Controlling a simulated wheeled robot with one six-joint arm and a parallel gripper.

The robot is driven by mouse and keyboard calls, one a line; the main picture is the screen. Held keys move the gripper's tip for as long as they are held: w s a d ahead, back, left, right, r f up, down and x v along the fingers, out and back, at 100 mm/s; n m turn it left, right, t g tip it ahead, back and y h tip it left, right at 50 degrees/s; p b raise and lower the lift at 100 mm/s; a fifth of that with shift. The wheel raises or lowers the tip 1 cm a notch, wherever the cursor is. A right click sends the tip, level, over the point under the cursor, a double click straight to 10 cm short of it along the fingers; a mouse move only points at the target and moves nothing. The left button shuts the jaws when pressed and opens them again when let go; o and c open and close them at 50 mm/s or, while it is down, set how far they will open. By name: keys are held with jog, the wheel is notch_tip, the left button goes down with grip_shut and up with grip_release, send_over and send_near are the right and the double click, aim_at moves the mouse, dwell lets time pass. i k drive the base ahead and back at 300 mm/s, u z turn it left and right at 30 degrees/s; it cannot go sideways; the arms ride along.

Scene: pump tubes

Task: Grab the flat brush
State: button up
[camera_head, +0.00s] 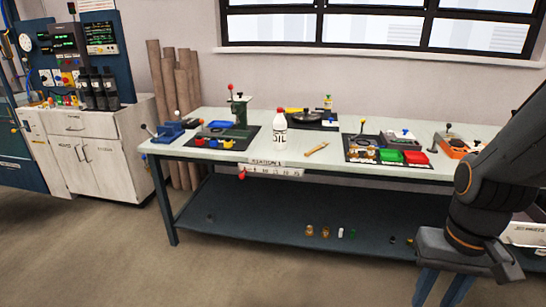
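A small tan wooden-handled item (316,149) that looks like the flat brush lies on the pale workbench top (310,173), right of the white bottle. It is too small to make out its bristles. My gripper (437,298) shows at the lower right, with two blue fingers pointing down and spread apart. It is in front of the bench and well below and right of the brush. Nothing shows between the fingers, though the tips are near the bottom edge of the picture.
A vise (170,131) sits at the bench's left end. The bench top around the brush is clear.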

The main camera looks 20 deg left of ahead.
aim_at(323, 144)
jog(key=u, duration=1.25)
jog(key=i, duration=1.3)
jog(key=z, duration=0.75)
jog(key=i, duration=0.85)
jog(key=z, duration=1.1)
jog(key=i, duration=0.35)
jog(key=z, duration=0.3)
